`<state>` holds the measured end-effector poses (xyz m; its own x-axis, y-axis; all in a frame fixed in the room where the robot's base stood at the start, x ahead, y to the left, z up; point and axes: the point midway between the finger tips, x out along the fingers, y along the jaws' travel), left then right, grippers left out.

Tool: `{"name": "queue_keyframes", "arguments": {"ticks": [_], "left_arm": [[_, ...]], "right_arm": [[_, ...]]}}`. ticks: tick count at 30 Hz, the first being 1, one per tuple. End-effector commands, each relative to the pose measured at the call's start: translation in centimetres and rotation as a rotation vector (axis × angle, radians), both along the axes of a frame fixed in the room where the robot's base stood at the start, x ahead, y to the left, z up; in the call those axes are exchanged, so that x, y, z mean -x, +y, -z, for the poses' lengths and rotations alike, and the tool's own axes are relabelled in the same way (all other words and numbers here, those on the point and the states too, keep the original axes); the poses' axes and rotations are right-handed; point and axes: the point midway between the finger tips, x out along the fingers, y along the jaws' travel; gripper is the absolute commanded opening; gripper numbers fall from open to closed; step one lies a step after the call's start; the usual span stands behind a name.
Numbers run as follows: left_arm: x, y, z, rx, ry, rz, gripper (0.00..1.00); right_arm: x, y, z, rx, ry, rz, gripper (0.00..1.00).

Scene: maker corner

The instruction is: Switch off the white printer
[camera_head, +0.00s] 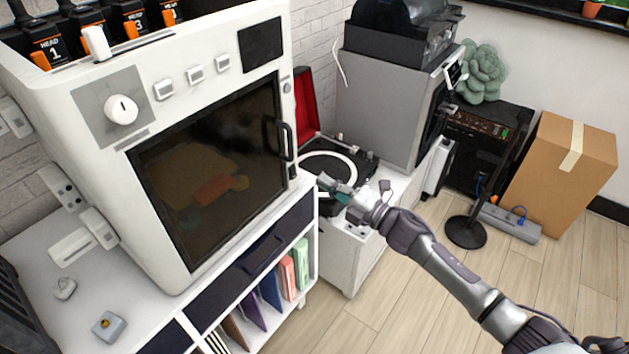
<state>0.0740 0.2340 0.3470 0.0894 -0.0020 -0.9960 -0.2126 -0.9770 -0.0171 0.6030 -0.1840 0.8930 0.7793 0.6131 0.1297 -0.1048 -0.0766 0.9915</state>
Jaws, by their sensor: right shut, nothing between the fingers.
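The white printer (200,60) is a large boxy machine on a cabinet at the left, with a dark window door (215,165) that is closed. Its front carries a round white knob (121,109) on a grey panel, a row of small white buttons (194,73) and a dark screen (261,45). My right gripper (326,186) is shut and empty, just right of the printer's lower right front corner. I cannot tell whether it touches the printer. My left gripper is not in view.
A turntable (343,163) with a red lid (305,100) stands on a white cabinet behind my right gripper. A grey machine (378,105) stands beyond it. A cardboard box (560,165) and a black round stand base (467,232) are on the floor at right. The wooden floor in front is clear.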

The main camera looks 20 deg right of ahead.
Motion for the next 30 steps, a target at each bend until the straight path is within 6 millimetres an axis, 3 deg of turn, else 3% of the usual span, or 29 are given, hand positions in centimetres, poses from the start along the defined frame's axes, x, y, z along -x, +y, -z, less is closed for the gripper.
{"name": "queue_keyframes", "arguments": {"ticks": [5,12,30], "left_arm": [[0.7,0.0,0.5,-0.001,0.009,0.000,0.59],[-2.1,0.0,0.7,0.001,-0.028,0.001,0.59],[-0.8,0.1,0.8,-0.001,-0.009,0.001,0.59]], "right_arm": [[2.9,-2.2,-0.2,0.001,0.002,0.000,0.00],[5.4,-4.2,-0.7,-0.001,-0.001,0.000,0.00],[5.8,-4.6,-0.9,-0.001,-0.001,0.000,0.00]]}}
